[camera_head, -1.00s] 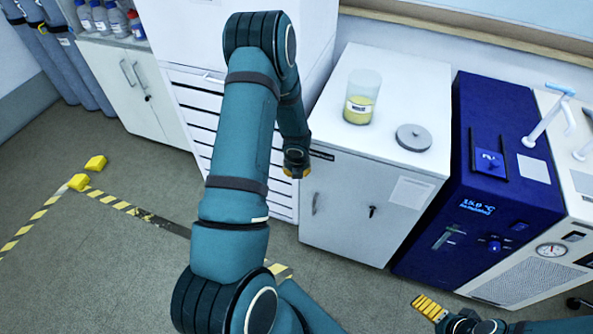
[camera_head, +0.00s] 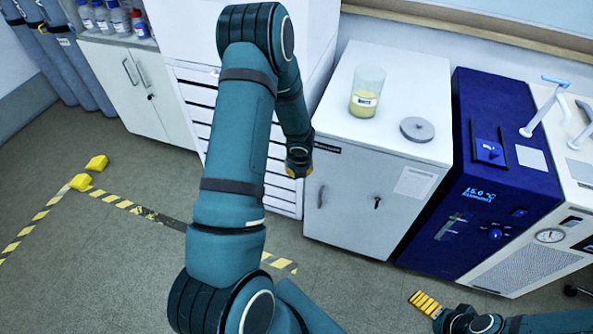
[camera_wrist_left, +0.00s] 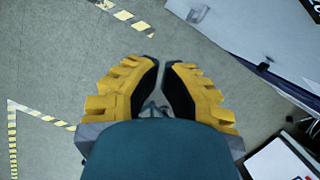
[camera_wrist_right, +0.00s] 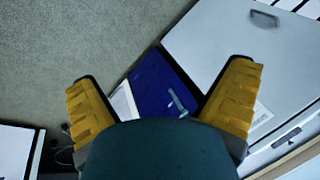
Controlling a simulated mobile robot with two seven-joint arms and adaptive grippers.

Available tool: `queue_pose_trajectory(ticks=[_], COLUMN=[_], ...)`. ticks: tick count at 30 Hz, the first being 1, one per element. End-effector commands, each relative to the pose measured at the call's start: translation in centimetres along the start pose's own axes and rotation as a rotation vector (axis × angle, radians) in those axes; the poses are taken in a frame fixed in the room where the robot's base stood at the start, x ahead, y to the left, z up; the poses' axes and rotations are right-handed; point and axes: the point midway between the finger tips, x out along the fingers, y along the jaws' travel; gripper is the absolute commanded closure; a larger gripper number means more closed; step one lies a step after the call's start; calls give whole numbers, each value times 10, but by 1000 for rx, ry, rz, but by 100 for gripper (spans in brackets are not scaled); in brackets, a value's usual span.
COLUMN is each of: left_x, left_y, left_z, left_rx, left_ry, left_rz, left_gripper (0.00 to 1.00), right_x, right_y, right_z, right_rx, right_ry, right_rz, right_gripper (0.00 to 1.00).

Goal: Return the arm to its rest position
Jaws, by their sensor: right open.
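My left arm rises through the middle of the head view, bent at the elbow. Its gripper (camera_head: 299,168) hangs in front of the white cabinets, partly hidden by its own wrist. In the left wrist view its yellow fingers (camera_wrist_left: 162,64) lean together with a narrow gap at the tips and nothing visible between them. My right gripper (camera_head: 424,303) is low at the right in the head view, above the floor in front of the blue unit. In the right wrist view its fingers (camera_wrist_right: 163,75) are wide apart and empty.
A white cabinet (camera_head: 360,205) bears a glass jar of yellow liquid (camera_head: 366,95) and a grey disc (camera_head: 417,129). The blue unit (camera_head: 480,225) stands beside it. Yellow blocks (camera_head: 96,162) and striped tape (camera_head: 25,229) are on the floor at left, which is otherwise largely clear.

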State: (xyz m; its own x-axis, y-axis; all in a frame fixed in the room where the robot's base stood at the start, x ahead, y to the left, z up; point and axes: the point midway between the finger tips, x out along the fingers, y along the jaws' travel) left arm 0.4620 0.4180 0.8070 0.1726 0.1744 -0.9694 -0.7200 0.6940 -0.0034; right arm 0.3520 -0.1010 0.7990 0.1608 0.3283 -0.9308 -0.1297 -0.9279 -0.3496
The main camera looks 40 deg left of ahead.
Motion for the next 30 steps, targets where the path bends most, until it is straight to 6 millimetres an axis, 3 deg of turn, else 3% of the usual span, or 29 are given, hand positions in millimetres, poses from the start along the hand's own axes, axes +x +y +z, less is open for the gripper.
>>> queue_pose_trajectory(ticks=[1,3,9,15,23,26,30], left_x=[-19,-33,-64,-76,-76,-73,-66], left_y=[0,2,5,6,6,-5,-43], left_z=[3,2,2,2,0,-14,-67], left_rx=[-1,0,1,1,-5,-80,-398], left_ry=[-3,-2,-1,1,4,36,170], left_rz=[-2,-2,-2,0,-3,-26,-88], left_gripper=[100,100,100,100,100,100,100], right_x=[-10,-16,-28,-32,-32,-31,-27], right_y=[-4,-6,-11,-12,-12,-12,-10], right_z=[-4,-8,-13,-15,-15,-14,-13], right_rx=[1,3,7,8,8,8,7], right_ry=[8,15,27,31,31,30,27], right_rz=[0,1,2,2,2,2,1], right_gripper=[0,0,0,0,0,0,0])
